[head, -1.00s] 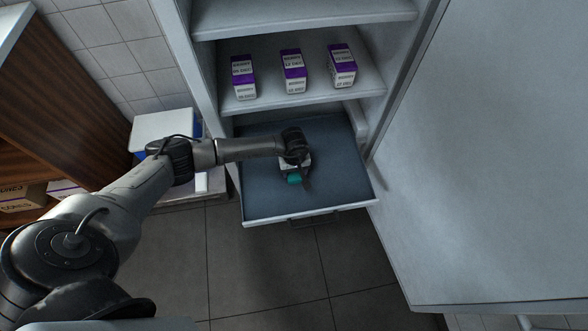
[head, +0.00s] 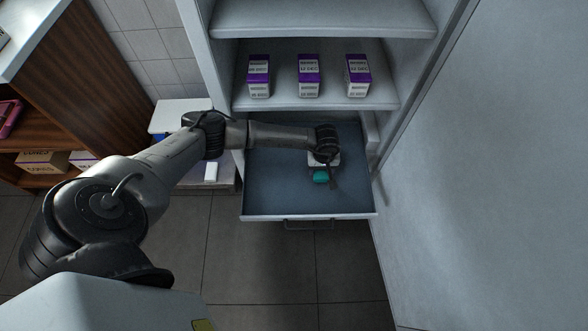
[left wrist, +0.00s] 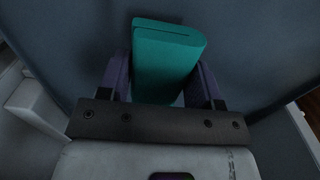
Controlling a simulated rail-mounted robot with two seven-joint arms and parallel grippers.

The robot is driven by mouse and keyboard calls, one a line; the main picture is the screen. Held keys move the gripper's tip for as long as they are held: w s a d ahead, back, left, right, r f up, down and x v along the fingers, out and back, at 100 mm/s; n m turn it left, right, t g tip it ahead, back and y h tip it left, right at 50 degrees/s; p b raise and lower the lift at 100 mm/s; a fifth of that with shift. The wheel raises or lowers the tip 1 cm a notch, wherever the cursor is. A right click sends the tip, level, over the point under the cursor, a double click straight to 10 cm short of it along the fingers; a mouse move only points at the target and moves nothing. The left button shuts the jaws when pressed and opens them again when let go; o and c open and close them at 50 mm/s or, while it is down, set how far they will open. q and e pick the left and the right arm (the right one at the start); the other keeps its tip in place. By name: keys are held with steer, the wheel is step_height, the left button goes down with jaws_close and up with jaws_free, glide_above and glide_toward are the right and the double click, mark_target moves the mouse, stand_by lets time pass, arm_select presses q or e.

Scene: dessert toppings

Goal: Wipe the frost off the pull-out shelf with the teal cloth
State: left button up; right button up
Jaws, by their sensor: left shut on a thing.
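The pull-out shelf (head: 275,190) is drawn out of the white cabinet and has a blue-grey surface. I cannot make out a distinct frost patch on it. My left gripper (head: 323,172) is over the right-middle part of the shelf, pointing down. It is shut on the teal cloth (head: 320,177). In the left wrist view the folded teal cloth (left wrist: 168,60) sits between the two fingers of the left gripper (left wrist: 165,85), low over or against the shelf surface (left wrist: 60,50); I cannot tell if it touches. My right gripper is not in view.
Three purple-and-white boxes (head: 308,76) stand on the fixed shelf above. The open white door (head: 480,180) is on the right. A white box (head: 180,115) and a wooden rack (head: 90,95) are at the left. The shelf's left half is clear.

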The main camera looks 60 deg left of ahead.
arm_select(q)
steer(key=r, duration=0.1)
steer(key=p, duration=0.1)
steer(key=s+r+p, duration=0.1)
steer(key=shift+a+r, duration=0.35)
steer(key=shift+w+d+r+p, duration=0.1)
steer(key=shift+w+r+p, duration=0.05)
steer(key=shift+r+p, duration=0.3)
steer(key=shift+w+d+r+p, duration=0.1)
steer(key=shift+r+p, duration=0.2)
steer(key=shift+r, duration=0.25)
steer(key=shift+s+a+r+p, duration=0.1)
steer(key=shift+r+p, duration=0.2)
steer(key=shift+r, duration=0.1)
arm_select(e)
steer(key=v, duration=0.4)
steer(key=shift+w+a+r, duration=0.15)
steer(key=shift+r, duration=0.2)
